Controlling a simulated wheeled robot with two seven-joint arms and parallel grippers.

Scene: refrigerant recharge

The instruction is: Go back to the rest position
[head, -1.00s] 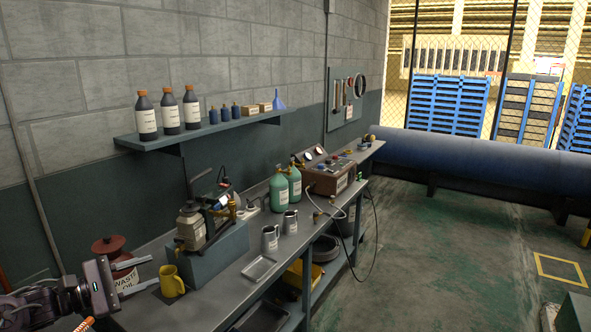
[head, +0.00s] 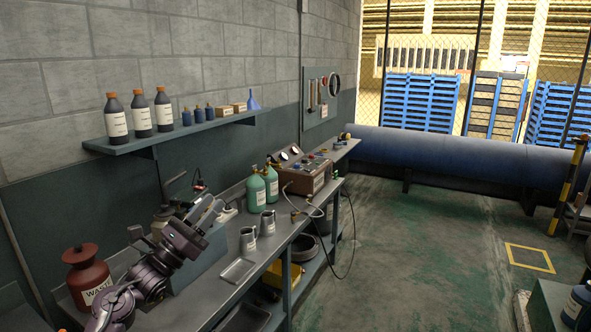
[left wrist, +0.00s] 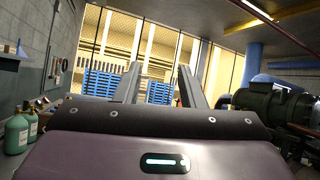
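My left gripper (head: 207,208) is raised over the workbench (head: 200,307), with its arm coming in from the lower left. In the left wrist view its two fingers (left wrist: 159,78) stand apart with nothing between them, so it is open and empty. The arm and gripper hide part of the blue-grey block (head: 208,258) and most of the scale-like device behind it. My right gripper is not in view.
A red waste-oil can (head: 87,275) stands left of my arm. Metal mugs (head: 248,240), a tray (head: 238,270), green bottles (head: 256,190) and a gauge case (head: 305,175) are on the bench. A shelf (head: 185,130) hangs above. The floor at right is mostly clear.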

